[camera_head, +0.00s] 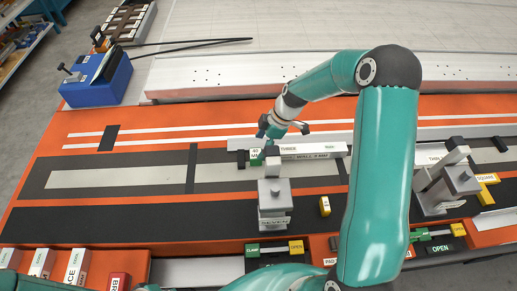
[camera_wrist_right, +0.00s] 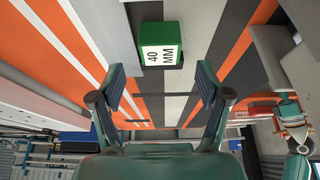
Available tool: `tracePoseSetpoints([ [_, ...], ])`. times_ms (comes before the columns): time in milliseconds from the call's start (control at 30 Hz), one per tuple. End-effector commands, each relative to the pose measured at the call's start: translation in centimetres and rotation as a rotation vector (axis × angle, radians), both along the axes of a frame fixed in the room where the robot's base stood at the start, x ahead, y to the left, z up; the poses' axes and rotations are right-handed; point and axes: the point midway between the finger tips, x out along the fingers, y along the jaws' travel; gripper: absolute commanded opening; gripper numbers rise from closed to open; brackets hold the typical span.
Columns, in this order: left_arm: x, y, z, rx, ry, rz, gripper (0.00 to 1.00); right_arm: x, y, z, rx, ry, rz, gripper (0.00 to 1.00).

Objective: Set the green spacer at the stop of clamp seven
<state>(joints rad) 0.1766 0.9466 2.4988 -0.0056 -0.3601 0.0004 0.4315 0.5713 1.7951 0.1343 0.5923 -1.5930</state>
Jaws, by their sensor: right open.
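The green spacer (camera_head: 257,161), a small block with a white "40 MM" label, sits at the left end of a pale bar, behind clamp seven. It also shows in the right wrist view (camera_wrist_right: 174,30), ahead of the fingers. Clamp seven (camera_head: 272,192) is a grey block with a "SEVEN" plate, standing at the front of the jig. My right gripper (camera_head: 284,128) is open above and behind the spacer; in its wrist view the open fingers (camera_wrist_right: 161,82) hold nothing and are apart from the spacer. The stop's contact with the spacer cannot be made out. My left gripper is not in view.
Another grey clamp (camera_head: 447,190) stands at the right. A yellow block (camera_head: 324,206) lies right of clamp seven. Green and yellow "CLAMP/OPEN" levers (camera_head: 295,247) line the front edge. A blue box (camera_head: 97,78) is at the back left. The left jig surface is mostly clear.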

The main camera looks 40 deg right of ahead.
Motion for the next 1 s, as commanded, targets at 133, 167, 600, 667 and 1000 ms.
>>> tracePoseSetpoints([
  [133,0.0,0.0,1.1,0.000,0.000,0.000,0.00,-0.6,-1.2,3.3,-0.001,-0.002,-0.002,0.76],
  [167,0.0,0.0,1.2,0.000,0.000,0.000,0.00,-0.7,-1.3,3.8,-0.002,-0.003,-0.002,0.76],
  [600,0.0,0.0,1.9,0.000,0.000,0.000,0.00,-1.4,-2.3,6.6,0.000,0.001,0.000,0.76],
  [667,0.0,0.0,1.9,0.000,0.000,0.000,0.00,-1.4,-2.3,6.6,0.000,0.001,0.000,0.76],
  [1000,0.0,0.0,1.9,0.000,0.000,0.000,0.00,-1.4,-2.3,6.5,0.000,0.001,0.000,0.76],
])
